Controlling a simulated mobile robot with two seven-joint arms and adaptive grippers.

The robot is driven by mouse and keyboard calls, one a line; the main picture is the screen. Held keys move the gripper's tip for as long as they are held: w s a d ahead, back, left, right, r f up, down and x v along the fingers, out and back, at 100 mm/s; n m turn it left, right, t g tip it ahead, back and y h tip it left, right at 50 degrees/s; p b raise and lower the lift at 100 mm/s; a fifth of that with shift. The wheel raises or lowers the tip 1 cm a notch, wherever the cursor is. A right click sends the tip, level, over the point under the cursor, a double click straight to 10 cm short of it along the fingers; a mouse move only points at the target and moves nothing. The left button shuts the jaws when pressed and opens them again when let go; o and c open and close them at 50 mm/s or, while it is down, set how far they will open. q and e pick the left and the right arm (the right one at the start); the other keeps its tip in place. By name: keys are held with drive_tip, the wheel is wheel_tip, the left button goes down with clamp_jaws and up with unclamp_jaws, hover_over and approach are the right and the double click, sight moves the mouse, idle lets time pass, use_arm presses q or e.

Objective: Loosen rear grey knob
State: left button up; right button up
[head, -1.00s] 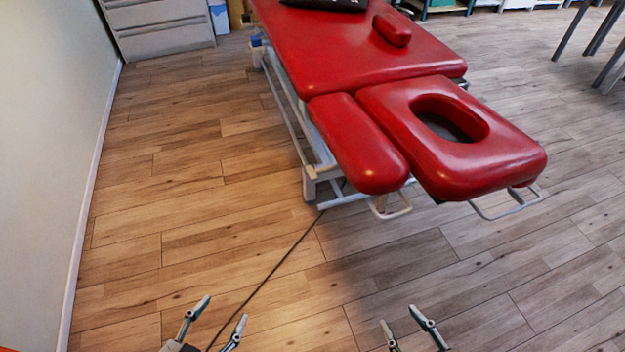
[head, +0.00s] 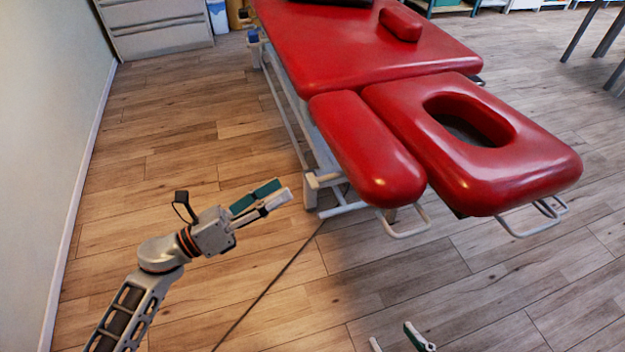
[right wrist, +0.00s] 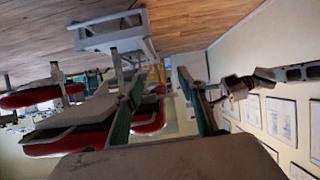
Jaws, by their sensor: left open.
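The red treatment table (head: 350,50) stands on a pale metal frame, with a long red pad (head: 368,150) and a red face-hole section (head: 540,165) at its near end. I cannot make out a grey knob in either view. My left gripper (head: 264,198) is open and empty, above the floor just left of the table's near frame leg (head: 311,189), apart from it in the picture. My right gripper (head: 393,336) is low at the bottom edge of the head view, its fingers spread with nothing between them; its fingers also show in the right wrist view (right wrist: 160,78).
A dark cable (head: 265,290) runs over the wooden floor from under the table. White bent handles (head: 405,222) stick out below the near pads. A wall is at the left and a drawer cabinet (head: 155,30) behind. The floor left of the table is clear.

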sight(308, 181)
use_arm(q)
drive_tip(key=w+d+m+g, duration=0.1)
drive_tip(key=w+d+m, duration=0.1)
drive_tip(key=w+d+f+m+g+b, duration=0.1)
drive_tip(key=d+m+g, duration=0.1)
drive_tip(key=d+m, duration=0.1)
drive_tip(key=w+d+f+m+g, duration=0.1)
drive_tip(key=w+d+m, duration=0.1)
drive_tip(key=d+m, duration=0.1)
drive_tip(key=shift+w+f+g, duration=0.25)
drive_tip(key=shift+w+g, duration=0.05)
drive_tip(key=shift+g, duration=0.1)
drive_tip(key=c, duration=1.1)
